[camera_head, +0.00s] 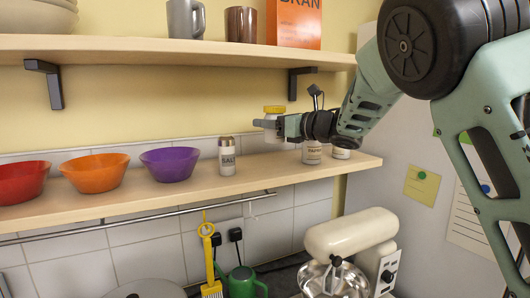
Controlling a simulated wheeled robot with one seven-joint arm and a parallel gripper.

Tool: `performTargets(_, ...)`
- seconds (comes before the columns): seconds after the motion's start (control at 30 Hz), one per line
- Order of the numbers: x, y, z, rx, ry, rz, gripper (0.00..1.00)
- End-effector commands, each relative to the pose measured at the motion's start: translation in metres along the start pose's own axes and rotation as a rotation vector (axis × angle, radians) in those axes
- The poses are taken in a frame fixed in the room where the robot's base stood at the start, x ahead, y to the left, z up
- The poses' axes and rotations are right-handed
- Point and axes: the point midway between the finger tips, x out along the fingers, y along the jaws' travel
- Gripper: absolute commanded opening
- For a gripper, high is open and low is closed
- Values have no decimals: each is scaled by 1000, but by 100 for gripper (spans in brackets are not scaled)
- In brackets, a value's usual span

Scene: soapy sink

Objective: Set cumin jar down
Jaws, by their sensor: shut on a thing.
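A small jar with a yellow lid (274,109) is between the fingers of my gripper (268,124). I take it to be the cumin jar, but its label cannot be read. My gripper reaches in from the right, level over the lower shelf (120,197), and is shut on the jar. The fingers cover the middle of the jar. It looks upright, with its base seemingly a little above the shelf board. The salt jar (227,157) stands on the shelf to its left.
A paprika jar (312,153) and another pale jar (341,154) stand right of my gripper. Red (22,182), orange (95,173) and purple (171,164) bowls line the left. The upper shelf (150,50) overhangs. A stand mixer (350,233) is below. Shelf in front of the held jar is bare.

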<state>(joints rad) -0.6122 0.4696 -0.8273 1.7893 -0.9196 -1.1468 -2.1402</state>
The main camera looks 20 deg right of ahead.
Motion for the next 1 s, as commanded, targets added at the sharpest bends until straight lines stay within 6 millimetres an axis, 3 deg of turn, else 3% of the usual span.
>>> performTargets(0.1,0,0,-18,2,5,-1,24)
performTargets(0.57,0,0,-66,0,2,0,24)
performTargets(0.9,0,0,-72,-2,-2,1,24)
performTargets(0.93,0,0,-72,-1,-1,1,52)
performTargets(1.0,0,0,-71,-1,-1,1,71)
